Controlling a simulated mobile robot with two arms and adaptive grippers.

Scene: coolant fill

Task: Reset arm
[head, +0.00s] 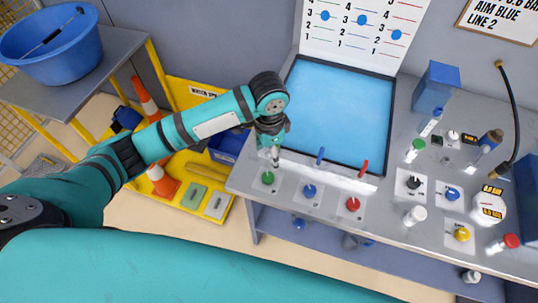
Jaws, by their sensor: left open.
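My left arm comes in from the left. Its gripper (273,155) hangs pointing down over the bench's left front edge, just above a green knob (267,177) on a white plate. Its fingers are small and close to the knob; I cannot tell whether they touch it. Nothing shows between them. A blue knob (310,190) and a red knob (353,204) stand to the right on the same front edge. My right gripper is not in view.
A blue-floored tray (340,110) lies behind the knobs, with a scale board (362,25) behind it. Several valves, caps and a gauge (488,207) crowd the bench's right side. A blue tub (50,40) stands on a side table; orange cones (162,182) stand below.

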